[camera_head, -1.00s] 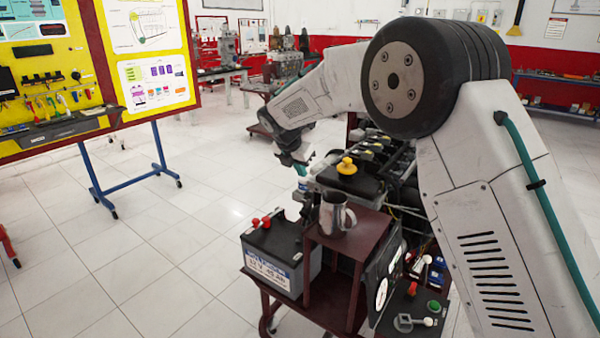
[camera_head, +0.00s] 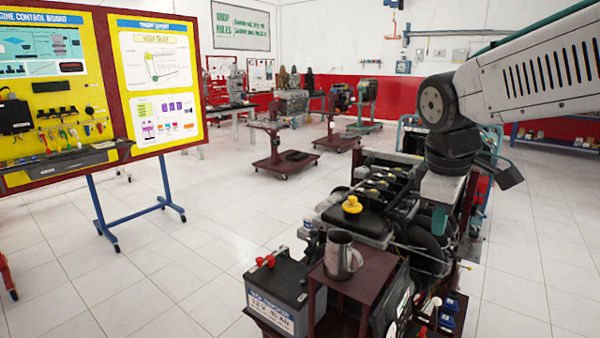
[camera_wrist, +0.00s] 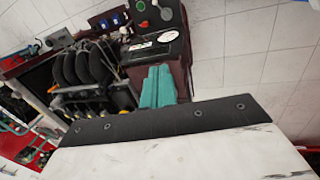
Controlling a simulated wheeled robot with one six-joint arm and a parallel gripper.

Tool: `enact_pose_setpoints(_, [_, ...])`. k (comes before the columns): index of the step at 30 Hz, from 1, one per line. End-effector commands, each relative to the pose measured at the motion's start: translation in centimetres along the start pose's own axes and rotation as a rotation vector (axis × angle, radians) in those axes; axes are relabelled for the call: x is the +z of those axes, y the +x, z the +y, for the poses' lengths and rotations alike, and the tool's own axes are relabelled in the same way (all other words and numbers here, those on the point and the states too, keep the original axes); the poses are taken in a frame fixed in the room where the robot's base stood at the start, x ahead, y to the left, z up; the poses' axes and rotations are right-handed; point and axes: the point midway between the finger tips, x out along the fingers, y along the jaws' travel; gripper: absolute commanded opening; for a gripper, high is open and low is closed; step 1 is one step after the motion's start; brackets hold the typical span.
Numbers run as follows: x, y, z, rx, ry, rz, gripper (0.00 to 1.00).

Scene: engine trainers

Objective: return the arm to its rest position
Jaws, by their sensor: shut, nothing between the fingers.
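My arm reaches in from the upper right of the head view, bent at a black joint with the wrist hanging down. My gripper (camera_head: 440,219) has teal fingers and points down beside the right side of the engine trainer (camera_head: 385,200). In the wrist view the teal fingers (camera_wrist: 158,86) lie together, shut and empty, with the trainer beyond them. I cannot tell how far the fingertips are from the trainer.
A metal pitcher (camera_head: 343,256) stands on the trainer's dark red shelf, beside a battery (camera_head: 283,296) with red terminals. A yellow cap (camera_head: 351,206) sits on the engine. A yellow control board (camera_head: 60,93) stands at left. The tiled floor (camera_head: 215,235) between is clear.

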Motion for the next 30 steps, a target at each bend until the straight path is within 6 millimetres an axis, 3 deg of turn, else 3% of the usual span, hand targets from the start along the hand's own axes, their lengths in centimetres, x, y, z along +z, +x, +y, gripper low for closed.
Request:
enact_pose_setpoints(1, [2.5, -0.3, -1.6, -0.013, 0.105, 0.008, 0.00])
enact_pose_setpoints(6, [8.9, 0.3, -7.1, -0.069, 0.457, 0.020, 0.00])
enact_pose_setpoints(12, [13.4, 1.9, -12.4, -0.125, 0.770, 0.022, 0.00])
enact_pose_setpoints(18, [14.7, 2.9, -14.7, -0.150, 0.893, 0.018, 0.00])
enact_pose_setpoints(30, [14.7, 2.9, -14.7, -0.150, 0.895, 0.017, 0.00])
